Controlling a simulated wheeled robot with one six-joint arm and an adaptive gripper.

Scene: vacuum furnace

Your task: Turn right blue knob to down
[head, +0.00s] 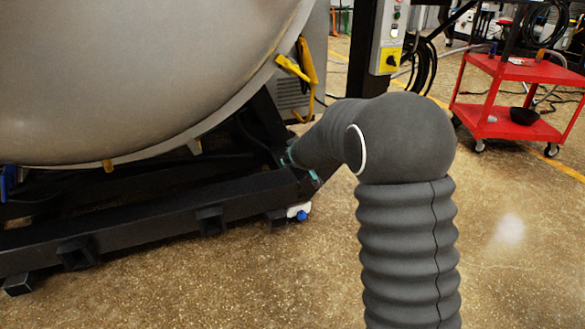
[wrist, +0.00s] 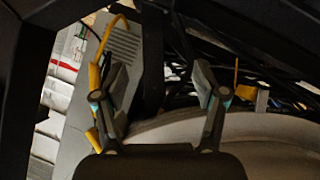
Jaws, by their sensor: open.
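A small blue knob-like part on a white body (head: 298,211) shows low at the right end of the dark frame in the head view. Another blue part (head: 8,180) shows at the far left edge. I cannot tell for sure which is the right blue knob. My gripper (wrist: 160,75) is open in the wrist view, its two fingers apart with nothing between them. In the head view my arm reaches toward the frame's right end, and teal bits of my gripper (head: 303,167) show above the white and blue part. No blue knob is clear in the wrist view.
The large grey furnace vessel (head: 130,75) fills the upper left above a dark frame (head: 150,215). A yellow handle (head: 305,65) hangs at its rim. A control box (head: 388,35) on a post and a red cart (head: 515,75) stand behind.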

